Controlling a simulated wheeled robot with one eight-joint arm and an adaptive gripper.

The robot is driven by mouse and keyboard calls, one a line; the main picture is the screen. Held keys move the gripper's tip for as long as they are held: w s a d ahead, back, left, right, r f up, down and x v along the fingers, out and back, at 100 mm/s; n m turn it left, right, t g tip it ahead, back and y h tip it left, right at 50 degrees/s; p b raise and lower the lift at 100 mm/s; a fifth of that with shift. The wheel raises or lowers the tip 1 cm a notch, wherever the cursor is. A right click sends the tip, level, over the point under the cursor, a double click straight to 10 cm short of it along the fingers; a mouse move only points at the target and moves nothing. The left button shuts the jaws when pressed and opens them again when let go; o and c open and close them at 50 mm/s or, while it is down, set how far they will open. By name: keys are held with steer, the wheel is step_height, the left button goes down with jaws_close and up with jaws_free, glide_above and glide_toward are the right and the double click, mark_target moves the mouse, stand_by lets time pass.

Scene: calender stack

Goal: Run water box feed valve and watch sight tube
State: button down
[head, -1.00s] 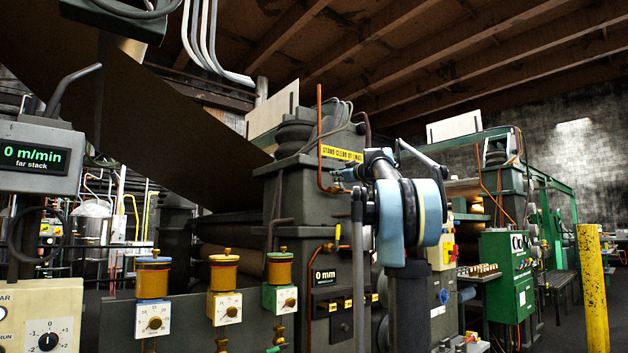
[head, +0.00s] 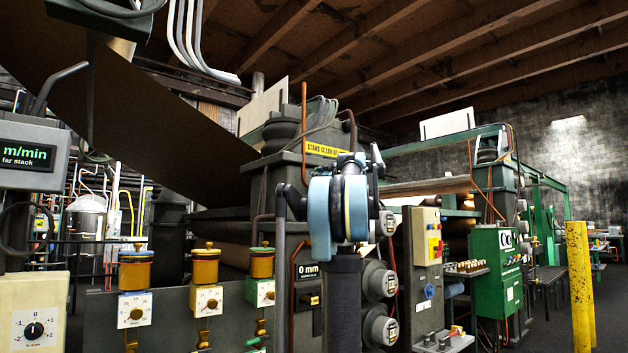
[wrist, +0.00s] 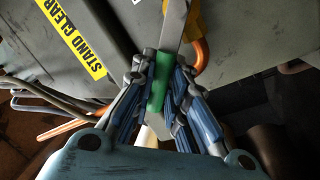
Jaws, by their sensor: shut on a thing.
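In the wrist view, my gripper (wrist: 160,85) is shut on a green handle (wrist: 158,82), its blue-padded fingers on both sides. A flat grey metal strip (wrist: 176,18) runs up from the handle. An orange pipe (wrist: 199,58) curves just right of it. I cannot tell from the frames whether this handle is the water box feed valve. In the head view my wrist hides the fingers and the handle. I cannot pick out a sight tube with certainty in either view.
A yellow "STAND CLEAR" label (head: 322,149) is on the machine frame. Amber cups (head: 206,265) above dials stand front left. Round gauges (head: 380,280) and a green cabinet (head: 497,270) are right of my arm. A yellow post (head: 580,285) stands far right, with open floor nearby.

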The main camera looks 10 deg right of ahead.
steer(key=c, duration=1.6)
jaws_free()
steer(key=v, duration=1.2)
